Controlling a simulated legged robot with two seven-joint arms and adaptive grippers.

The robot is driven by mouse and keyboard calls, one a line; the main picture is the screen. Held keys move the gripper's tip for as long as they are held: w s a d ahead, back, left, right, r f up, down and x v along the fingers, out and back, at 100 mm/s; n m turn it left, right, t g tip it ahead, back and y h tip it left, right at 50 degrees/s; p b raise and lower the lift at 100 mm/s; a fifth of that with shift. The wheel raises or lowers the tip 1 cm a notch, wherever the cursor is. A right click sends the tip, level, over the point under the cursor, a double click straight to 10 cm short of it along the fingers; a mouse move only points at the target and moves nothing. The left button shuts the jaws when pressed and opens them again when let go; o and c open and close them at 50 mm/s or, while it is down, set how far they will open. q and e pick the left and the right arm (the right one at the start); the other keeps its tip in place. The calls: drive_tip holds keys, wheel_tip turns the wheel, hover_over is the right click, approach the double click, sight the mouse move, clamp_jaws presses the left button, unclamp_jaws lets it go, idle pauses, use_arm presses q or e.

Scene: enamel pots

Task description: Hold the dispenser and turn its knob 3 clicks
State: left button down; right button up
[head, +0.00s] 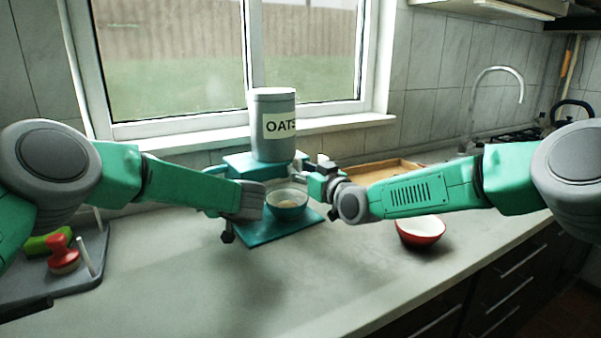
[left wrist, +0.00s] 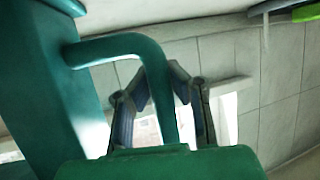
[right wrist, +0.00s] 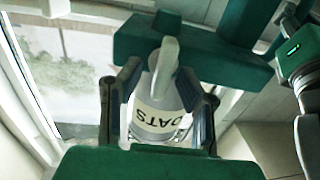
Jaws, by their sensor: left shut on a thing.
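The dispenser has a grey canister labelled OATS (head: 273,140) above a teal body (head: 243,165) and a teal base plate (head: 262,236). Its teal handle (left wrist: 158,82) runs between the fingers of my left gripper (left wrist: 168,88), which is shut on it. In the head view my left wrist hides most of that grip. My right gripper (head: 318,172) is at the dispenser's right side. In the right wrist view its fingers (right wrist: 165,92) stand apart on either side of the grey knob (right wrist: 166,62), with gaps visible.
A red bowl (head: 420,240) stands on the counter at right, below my right forearm. A wooden tray (head: 372,171) lies behind that arm. The front middle counter is clear.

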drive_tip(key=shift+s, duration=0.1)
drive_tip(key=v, duration=1.1)
drive_tip(key=shift+s+d, duration=0.25)
drive_tip(key=shift+d, duration=0.05)
use_arm(q)
drive_tip(key=c, duration=1.6)
unclamp_jaws()
drive_tip(key=shift+o, duration=0.2)
drive_tip(key=shift+d, duration=0.1)
